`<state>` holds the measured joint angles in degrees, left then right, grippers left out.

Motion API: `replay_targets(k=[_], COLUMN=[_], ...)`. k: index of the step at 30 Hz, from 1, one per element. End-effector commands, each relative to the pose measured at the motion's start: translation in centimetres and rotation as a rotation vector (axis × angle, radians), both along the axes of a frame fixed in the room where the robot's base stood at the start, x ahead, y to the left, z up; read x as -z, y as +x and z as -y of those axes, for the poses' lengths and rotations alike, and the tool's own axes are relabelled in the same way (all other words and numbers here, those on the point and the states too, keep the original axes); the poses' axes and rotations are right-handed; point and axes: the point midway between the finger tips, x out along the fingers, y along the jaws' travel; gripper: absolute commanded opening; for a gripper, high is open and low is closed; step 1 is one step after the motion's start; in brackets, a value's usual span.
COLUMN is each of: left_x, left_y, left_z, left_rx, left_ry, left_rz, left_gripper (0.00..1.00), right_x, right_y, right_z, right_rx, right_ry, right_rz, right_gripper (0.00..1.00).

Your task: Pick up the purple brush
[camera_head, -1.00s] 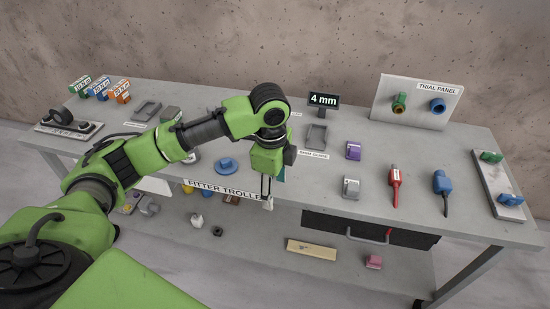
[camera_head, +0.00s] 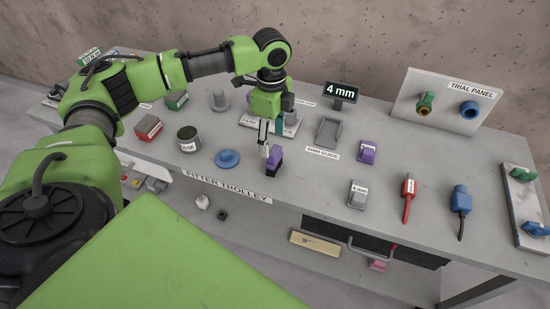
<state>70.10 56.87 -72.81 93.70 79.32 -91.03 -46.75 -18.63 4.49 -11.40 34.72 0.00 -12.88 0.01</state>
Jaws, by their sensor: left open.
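A small purple piece with a darker lower part (camera_head: 274,161), which looks like the purple brush, stands near the front edge of the trolley top. A second purple piece (camera_head: 367,152), block-shaped with a pale label, sits further right; I cannot tell its kind for sure. My left gripper (camera_head: 266,147) points down, open, with its fingers just above and beside the first purple piece. The fingers overlap its upper left in the picture, so I cannot tell whether they touch it. My right gripper is not in view.
A blue round piece (camera_head: 228,159) and a dark tin (camera_head: 188,139) lie left of the gripper. A grey tray (camera_head: 329,132), a grey block (camera_head: 357,193), a red tool (camera_head: 408,198) and a blue tool (camera_head: 460,201) lie right. The trial panel (camera_head: 447,103) stands at the back.

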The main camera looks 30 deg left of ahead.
Motion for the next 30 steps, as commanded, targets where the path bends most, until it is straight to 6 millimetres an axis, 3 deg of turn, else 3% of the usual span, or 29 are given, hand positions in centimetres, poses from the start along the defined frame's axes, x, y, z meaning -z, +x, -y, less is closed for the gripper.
replay_targets(k=[6, 8, 15, 22, 23, 27, 30], left_x=[1.6, 2.4, 5.5, 5.7, 5.7, 5.7, 5.7], left_y=[0.1, 0.2, 0.4, 0.4, 0.4, 0.4, 0.4], left_z=[0.2, 0.4, 0.5, 0.5, 0.5, 0.5, 0.5], left_rx=[0.0, 0.0, 0.0, 0.0, 0.0, 0.0, 0.0], left_ry=[0.0, 0.001, 0.0, -0.001, -0.001, 0.0, 0.0], left_rz=[-0.004, -0.004, -0.001, 0.001, 0.001, 0.0, 0.0], left_gripper=[0.56, 0.56, 0.56, 0.56, 0.53, 0.17, 0.13], right_x=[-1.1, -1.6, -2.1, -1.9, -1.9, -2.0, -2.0], right_y=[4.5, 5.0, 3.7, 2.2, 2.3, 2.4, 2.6], right_z=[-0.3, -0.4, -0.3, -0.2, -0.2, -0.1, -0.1], right_rx=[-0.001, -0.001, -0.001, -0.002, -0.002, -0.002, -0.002], right_ry=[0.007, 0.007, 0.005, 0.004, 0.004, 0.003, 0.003], right_rz=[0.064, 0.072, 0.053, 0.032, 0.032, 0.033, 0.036], right_gripper=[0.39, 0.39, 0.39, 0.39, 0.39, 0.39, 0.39])
